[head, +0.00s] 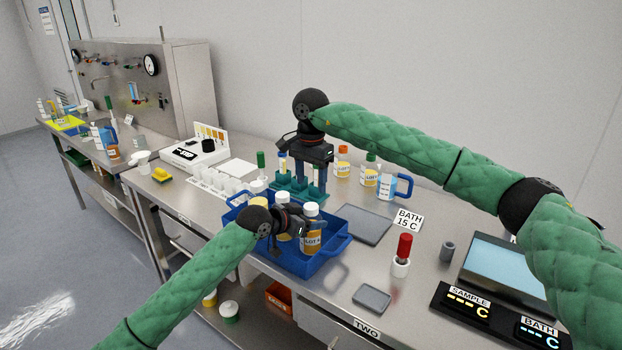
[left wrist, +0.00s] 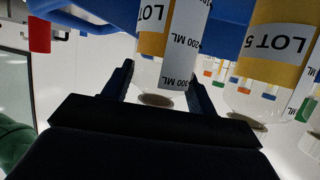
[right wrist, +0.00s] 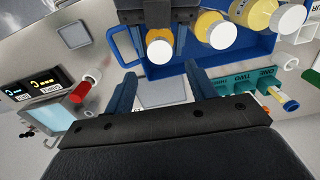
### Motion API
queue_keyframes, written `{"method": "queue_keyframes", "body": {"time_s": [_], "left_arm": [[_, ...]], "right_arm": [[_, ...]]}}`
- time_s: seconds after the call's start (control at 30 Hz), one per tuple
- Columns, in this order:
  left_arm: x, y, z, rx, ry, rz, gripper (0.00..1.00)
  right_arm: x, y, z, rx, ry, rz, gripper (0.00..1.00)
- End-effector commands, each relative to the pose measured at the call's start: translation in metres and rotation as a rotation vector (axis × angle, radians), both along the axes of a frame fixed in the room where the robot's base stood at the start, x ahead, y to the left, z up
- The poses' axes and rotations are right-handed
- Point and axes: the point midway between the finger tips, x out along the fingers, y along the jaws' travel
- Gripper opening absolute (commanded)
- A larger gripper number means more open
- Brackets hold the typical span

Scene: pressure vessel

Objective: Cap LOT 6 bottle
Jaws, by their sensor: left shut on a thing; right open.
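My left gripper (head: 298,222) is shut on an amber-and-white bottle (head: 312,240) with a LOT label in the blue crate (head: 333,245); I cannot read its number for sure. In the left wrist view that bottle (left wrist: 168,60) stands between the fingers, its number hidden. A LOT 5 bottle (left wrist: 275,55) is beside it. In the right wrist view the held bottle's pale round top (right wrist: 160,50) shows, with other pale-topped bottles (right wrist: 217,30) nearby. My right gripper (head: 312,165) is open and empty, above the bench near the teal rack (head: 290,187); its fingers (right wrist: 160,90) show apart.
Labelled bottles with orange (head: 343,160) and green (head: 371,172) tops stand behind the rack, next to a blue-handled jug (head: 393,187). A grey pad (head: 360,223), a red-handled tool in a white holder (head: 402,255) and a small grey tray (head: 371,298) lie right of the crate.

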Motion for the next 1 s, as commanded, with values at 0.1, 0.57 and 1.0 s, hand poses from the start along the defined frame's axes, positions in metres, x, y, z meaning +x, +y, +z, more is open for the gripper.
{"method": "queue_keyframes", "body": {"time_s": [0.1,0.57,1.0], "left_arm": [[0.0,0.0,0.0,0.001,0.001,0.0,0.0],[0.0,0.0,-0.001,0.001,0.001,0.0,0.0],[0.0,0.0,0.0,0.001,0.001,0.0,0.0]], "right_arm": [[0.0,0.0,0.0,0.0,0.0,0.035,0.56],[0.0,0.0,-0.002,0.0,0.0,0.041,0.56],[0.0,0.0,-0.049,-0.001,0.002,0.041,0.56]]}}
